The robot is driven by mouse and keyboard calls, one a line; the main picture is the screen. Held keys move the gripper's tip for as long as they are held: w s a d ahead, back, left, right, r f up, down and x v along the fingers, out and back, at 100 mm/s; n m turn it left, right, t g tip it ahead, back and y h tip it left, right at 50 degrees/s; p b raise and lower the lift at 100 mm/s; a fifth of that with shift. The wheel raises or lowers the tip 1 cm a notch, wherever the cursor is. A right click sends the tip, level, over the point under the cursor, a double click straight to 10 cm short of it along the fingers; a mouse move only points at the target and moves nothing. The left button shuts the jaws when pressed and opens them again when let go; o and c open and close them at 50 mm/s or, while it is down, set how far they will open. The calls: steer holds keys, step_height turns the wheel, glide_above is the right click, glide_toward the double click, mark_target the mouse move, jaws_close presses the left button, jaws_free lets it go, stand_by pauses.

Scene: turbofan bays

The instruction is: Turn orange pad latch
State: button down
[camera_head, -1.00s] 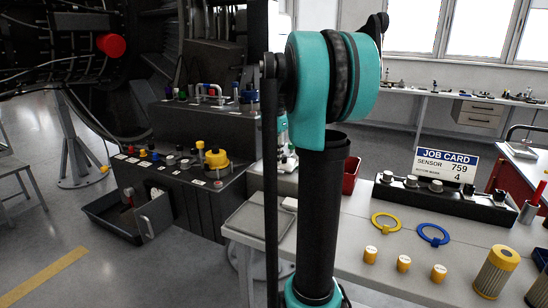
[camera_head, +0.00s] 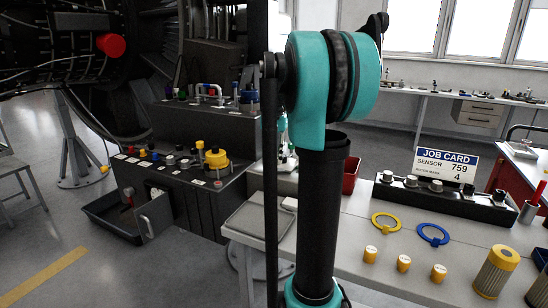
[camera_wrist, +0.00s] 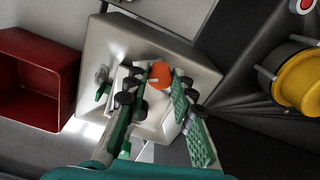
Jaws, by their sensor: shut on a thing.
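The fingers cover part of the housing and the latch's edges. In the head view my teal and black arm stands in the middle and hides the gripper and the latch.
A red bin (camera_wrist: 62,92) lies left of the housing in the wrist view. A large yellow knob (camera_wrist: 302,80) on a dark panel is at the right. In the head view, the bench at right holds a job card (camera_head: 445,165), rings and small orange-capped pieces.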

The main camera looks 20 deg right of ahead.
mark_target(275, 159)
steer(key=n, duration=1.2)
steer(key=shift+n, duration=0.4)
stand_by(0.3)
steer(key=c, duration=1.3)
jaws_free()
step_height(275, 159, up, 12)
steer(key=shift+s, duration=0.1)
